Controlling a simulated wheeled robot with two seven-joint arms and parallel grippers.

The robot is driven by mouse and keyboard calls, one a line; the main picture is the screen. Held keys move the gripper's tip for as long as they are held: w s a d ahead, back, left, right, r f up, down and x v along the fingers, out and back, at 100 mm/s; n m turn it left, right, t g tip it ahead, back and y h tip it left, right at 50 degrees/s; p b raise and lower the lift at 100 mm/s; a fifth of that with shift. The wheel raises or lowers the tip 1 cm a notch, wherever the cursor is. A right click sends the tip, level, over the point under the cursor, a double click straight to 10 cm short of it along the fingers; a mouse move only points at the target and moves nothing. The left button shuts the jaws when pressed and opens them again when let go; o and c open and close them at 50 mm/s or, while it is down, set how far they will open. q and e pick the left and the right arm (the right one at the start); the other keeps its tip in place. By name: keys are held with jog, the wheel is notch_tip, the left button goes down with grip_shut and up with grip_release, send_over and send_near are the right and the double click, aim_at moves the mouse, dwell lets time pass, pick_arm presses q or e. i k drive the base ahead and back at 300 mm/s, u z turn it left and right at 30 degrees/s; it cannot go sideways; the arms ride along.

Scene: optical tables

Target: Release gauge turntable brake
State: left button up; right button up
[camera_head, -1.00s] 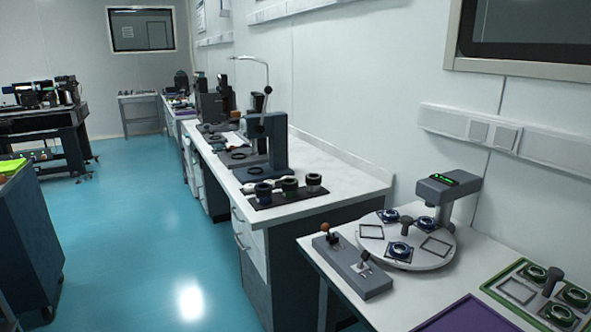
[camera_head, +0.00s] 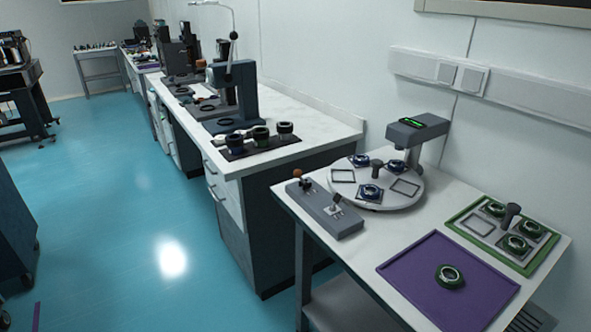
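The gauge turntable (camera_head: 384,200) is a round white disc on the white table at right. It carries several square frames, some holding dark blue rings, and a dark central knob (camera_head: 377,166). A grey gauge head (camera_head: 418,131) with a green display stands over its back edge. A grey control box (camera_head: 325,210) sits in front of the turntable at left. Which one is the brake cannot be told. Neither gripper is in view.
A purple mat (camera_head: 415,270) with one green ring (camera_head: 449,276) lies at the table's front. A green-rimmed tray (camera_head: 463,226) with green rings lies at right. A longer bench (camera_head: 321,129) with instruments stands at left. Blue floor is open left of the tables.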

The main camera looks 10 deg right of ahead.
aim_at(297, 174)
jog(key=k, duration=0.5)
jog(key=z, duration=1.2)
jog(key=i, duration=1.1)
jog(key=u, duration=0.45)
